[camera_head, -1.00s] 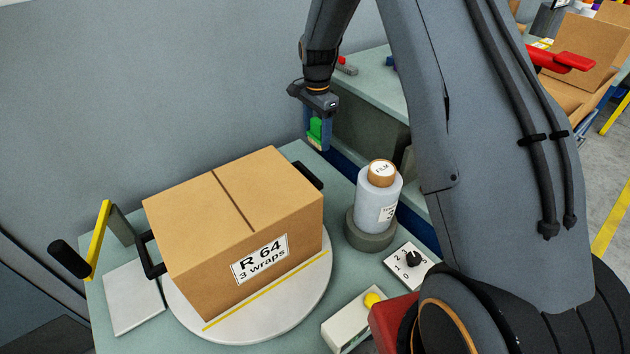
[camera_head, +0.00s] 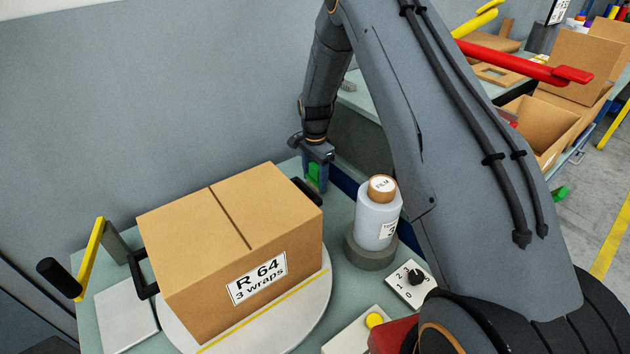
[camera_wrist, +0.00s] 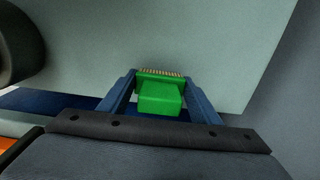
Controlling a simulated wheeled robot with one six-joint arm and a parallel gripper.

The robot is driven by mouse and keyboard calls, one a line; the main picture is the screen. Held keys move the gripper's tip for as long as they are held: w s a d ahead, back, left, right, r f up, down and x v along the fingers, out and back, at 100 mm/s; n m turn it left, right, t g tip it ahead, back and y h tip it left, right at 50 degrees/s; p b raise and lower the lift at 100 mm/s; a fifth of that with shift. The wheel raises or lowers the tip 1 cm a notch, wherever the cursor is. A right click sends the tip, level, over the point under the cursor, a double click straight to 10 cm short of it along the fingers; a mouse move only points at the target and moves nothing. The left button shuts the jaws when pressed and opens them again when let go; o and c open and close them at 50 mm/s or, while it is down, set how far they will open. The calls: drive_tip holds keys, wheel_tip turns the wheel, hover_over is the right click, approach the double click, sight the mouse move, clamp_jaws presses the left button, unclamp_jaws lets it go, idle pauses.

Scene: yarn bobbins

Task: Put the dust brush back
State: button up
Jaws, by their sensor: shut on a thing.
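The dust brush (camera_wrist: 160,97) is bright green with a row of tan bristles along its far edge in the wrist view. My gripper (camera_wrist: 160,88) is shut on it, one blue finger on each side. In the head view the gripper (camera_head: 315,178) points down behind the box, near the back corner of the pale green bench, and a bit of the green brush (camera_head: 314,171) shows between the fingers. The wrist view shows pale green surface beyond the bristles. I cannot tell whether the brush touches it.
A cardboard box (camera_head: 215,235) marked R 64 stands on a round white turntable (camera_head: 308,322). A film roll (camera_head: 376,222) stands on a dark grey base right of the gripper. A dial plate (camera_head: 411,286) and a yellow-button box (camera_head: 360,332) sit in front. A grey wall is behind.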

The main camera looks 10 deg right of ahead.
drive_tip(key=shift+f, duration=0.75)
drive_tip(key=o, duration=1.2)
drive_tip(key=shift+f, duration=0.1)
wheel_tip(320, 180, up, 12)
drive_tip(key=shift+r+b, duration=0.15)
drive_tip(key=shift+b, duration=0.65)
drive_tip(key=shift+r, duration=0.1)
